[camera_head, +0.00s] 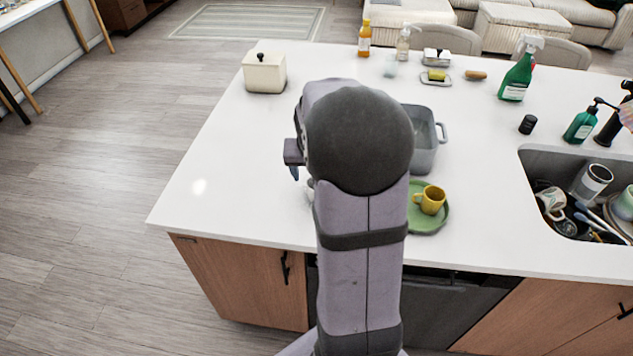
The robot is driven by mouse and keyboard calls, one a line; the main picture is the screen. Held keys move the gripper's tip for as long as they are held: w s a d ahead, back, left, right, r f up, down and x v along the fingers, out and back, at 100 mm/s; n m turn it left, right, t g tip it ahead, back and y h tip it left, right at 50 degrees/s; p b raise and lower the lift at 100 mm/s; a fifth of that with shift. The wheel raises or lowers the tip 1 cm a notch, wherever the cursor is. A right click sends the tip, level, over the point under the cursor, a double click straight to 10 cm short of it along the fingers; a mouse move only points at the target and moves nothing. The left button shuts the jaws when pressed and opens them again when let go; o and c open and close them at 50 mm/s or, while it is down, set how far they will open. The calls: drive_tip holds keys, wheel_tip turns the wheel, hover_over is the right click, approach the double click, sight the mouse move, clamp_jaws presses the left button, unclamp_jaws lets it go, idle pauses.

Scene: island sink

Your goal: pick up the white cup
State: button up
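My arm stands in the middle of the camera_head view and covers part of the white counter (480,180). Only a small part of my gripper (294,168) shows at the arm's left side, above the counter; its opening is not clear. A small pale shape (309,190) peeks out at the arm's left edge, mostly hidden; I cannot tell whether it is a cup. A white cup with dark marks (551,203) lies in the sink at the right, and a white cup with a grey band (594,180) leans beside it.
A yellow cup (431,201) sits on a green plate (428,222) right of my arm. A grey basin (424,152) is behind it. A cream lidded pot (264,75) stands at the back left. Bottles line the back and right. The counter's left part is clear.

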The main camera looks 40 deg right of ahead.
drive_tip(key=shift+p+x, duration=1.35)
drive_tip(key=shift+x, duration=2.35)
drive_tip(key=c, duration=1.2)
